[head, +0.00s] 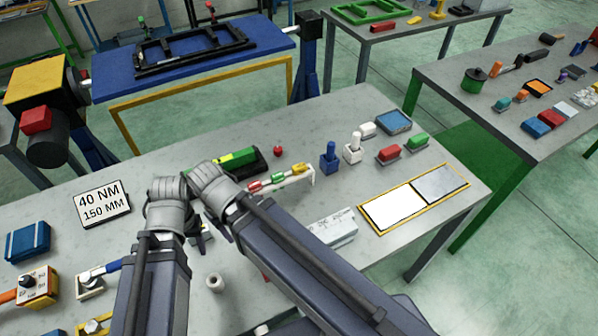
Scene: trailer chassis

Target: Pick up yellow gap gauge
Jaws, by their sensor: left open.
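A small yellow-topped piece (299,169), which looks like the yellow gap gauge, is at the right end of a low white rack (303,186). A green piece (278,177) and a red piece (255,186) sit beside it in a row. My left gripper (203,234) is open, only partly seen between my two forearms, left of and nearer than the rack. It is apart from the gauge. My right arm reaches in from the lower right, and its wrist is beside the left one; its fingers are hidden.
A black-and-green block (240,160) lies just behind my wrists. A sign reading 40 NM, 150 MM (102,203) stands left. Blue (329,158) and white (353,150) holders stand right of the rack. A yellow-framed mat (394,212) lies farther right.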

